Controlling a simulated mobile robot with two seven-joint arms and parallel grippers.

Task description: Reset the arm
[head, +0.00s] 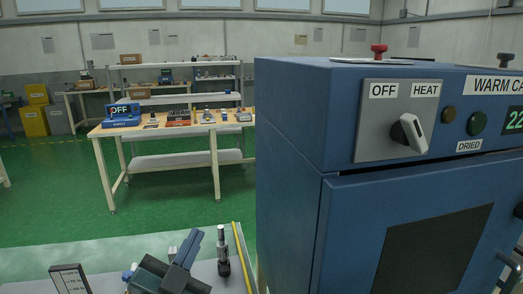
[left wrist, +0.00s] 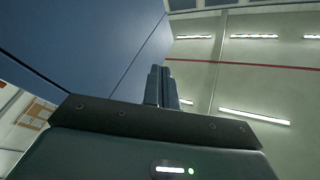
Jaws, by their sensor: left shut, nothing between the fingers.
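My left gripper (head: 191,238) is low in the head view, left of the blue warm cabinet (head: 290,130) and above a near table. Its two fingers are together with nothing between them. In the left wrist view the closed fingers (left wrist: 161,84) point up the picture. The cabinet's side (left wrist: 90,45) fills the upper left there, and the fingers overlap its edge in the picture; I cannot tell how close they are. My right gripper is in neither view.
The cabinet has an OFF/HEAT knob (head: 410,132) and a closed door. On the near table are a small dark sign (head: 70,280), an upright black-and-silver item (head: 223,250) and a yellow strip (head: 243,258). A workbench (head: 170,131) stands beyond open green floor (head: 60,190).

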